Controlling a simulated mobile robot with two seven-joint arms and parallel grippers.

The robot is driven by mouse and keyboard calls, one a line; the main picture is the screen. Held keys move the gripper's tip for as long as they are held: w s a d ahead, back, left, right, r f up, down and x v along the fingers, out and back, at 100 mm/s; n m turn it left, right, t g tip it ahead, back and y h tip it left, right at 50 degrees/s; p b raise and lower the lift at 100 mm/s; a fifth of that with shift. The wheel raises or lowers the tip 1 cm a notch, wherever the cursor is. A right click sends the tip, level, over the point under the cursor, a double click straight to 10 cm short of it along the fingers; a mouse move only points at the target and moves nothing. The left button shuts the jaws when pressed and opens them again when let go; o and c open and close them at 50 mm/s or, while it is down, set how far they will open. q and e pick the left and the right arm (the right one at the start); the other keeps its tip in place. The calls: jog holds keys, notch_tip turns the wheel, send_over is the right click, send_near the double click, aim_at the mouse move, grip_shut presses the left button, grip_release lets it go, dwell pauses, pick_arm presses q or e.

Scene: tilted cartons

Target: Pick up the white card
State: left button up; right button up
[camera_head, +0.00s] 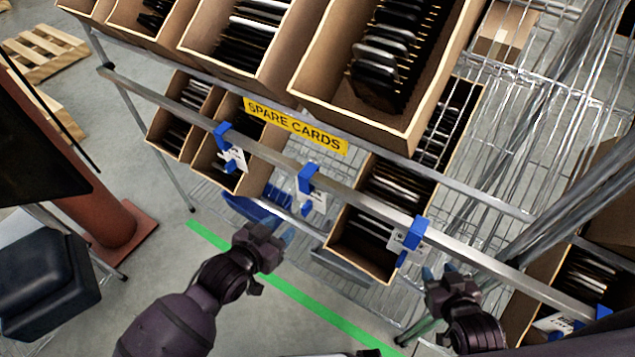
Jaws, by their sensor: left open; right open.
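Tilted cartons on a wire rack hold rows of dark and pale cards. Pale cards (378,72) stand among black ones in the large upper carton (408,138). More whitish cards (262,22) stand in the upper carton to its left, and others (392,185) in a lower carton. My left gripper (279,230) is open and empty, below and in front of the lower cartons. My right gripper (439,271) is open and empty, below the rail at the right. Neither touches a card.
A metal rail (262,153) with blue clips and white tags (313,195) crosses in front of the lower cartons. A yellow SPARE CARDS label (295,126) hangs above it. A slanted post (520,235) stands at right. Floor shows at lower left.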

aim_at(303, 212)
pick_arm(q)
jog(key=x, duration=0.5)
jog(key=shift+d, duration=0.15)
jog(key=shift+f+b+x, duration=0.2)
jog(key=shift+b+x, duration=0.05)
jog(key=shift+x, duration=1.15)
jog(key=shift+f+b+x, duration=0.2)
jog(key=shift+b+x, duration=0.05)
jog(key=shift+x, duration=1.2)
jog(key=shift+s, duration=0.15)
pick_arm(e)
jog(key=shift+s+f, duration=0.35)
jog(key=shift+f, duration=0.35)
pick_arm(q)
jog(key=shift+c, duration=0.9)
grip_shut()
pick_arm(e)
jog(key=shift+s+f, duration=0.15)
jog(key=shift+s, duration=0.25)
